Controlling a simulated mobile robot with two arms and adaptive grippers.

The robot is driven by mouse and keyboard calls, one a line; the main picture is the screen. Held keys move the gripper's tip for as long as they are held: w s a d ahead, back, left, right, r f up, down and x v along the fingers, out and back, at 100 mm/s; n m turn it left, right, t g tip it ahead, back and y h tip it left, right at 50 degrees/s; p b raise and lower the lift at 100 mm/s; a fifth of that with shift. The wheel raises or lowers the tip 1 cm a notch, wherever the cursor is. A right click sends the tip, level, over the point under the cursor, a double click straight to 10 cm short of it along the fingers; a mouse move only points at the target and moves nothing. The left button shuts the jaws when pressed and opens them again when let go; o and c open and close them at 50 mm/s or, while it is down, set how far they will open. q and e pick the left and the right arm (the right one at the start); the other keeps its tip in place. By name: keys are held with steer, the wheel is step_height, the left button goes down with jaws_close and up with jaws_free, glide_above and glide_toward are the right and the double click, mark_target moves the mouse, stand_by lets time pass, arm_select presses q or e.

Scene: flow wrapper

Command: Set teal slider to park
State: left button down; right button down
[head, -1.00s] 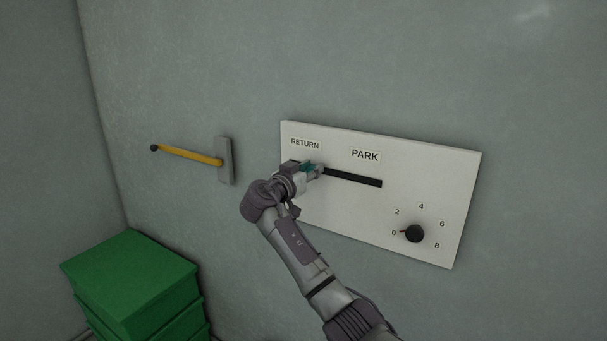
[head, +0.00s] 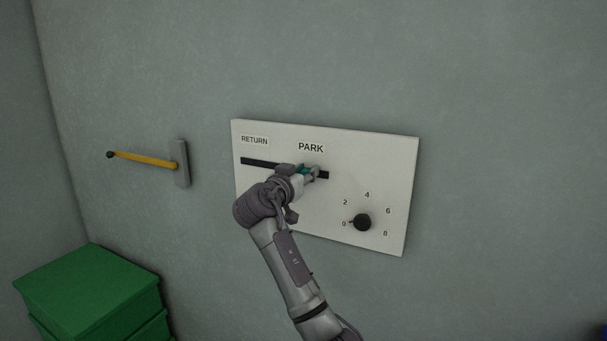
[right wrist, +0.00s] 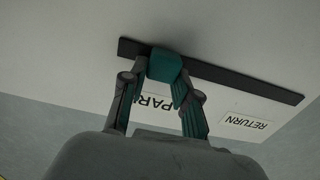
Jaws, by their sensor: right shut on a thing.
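The teal slider (right wrist: 165,66) sits on a black slot (right wrist: 240,83) in the right wrist view, near the slot's left end there, by the PARK label (right wrist: 155,103). The RETURN label (right wrist: 249,123) is by the other end. In the head view the slider (head: 302,170) is under the PARK label (head: 311,147), mostly hidden by my gripper, and the slot (head: 262,162) runs left toward the RETURN label (head: 254,140). My right gripper (head: 308,172) is shut on the slider, its fingers on either side of it. My left gripper is not in view.
The white panel (head: 385,185) also carries a black dial knob (head: 362,222) with numbers, right of my arm. Green boxes (head: 85,285) stand low at left.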

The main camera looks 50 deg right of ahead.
steer(key=c, duration=1.3)
jaws_free()
steer(key=shift+f, duration=0.15)
steer(key=o, duration=0.5)
steer(key=shift+s+d, duration=0.1)
steer(key=shift+s, duration=0.15)
steer(key=shift+c, duration=0.2)
steer(key=v, duration=1.2)
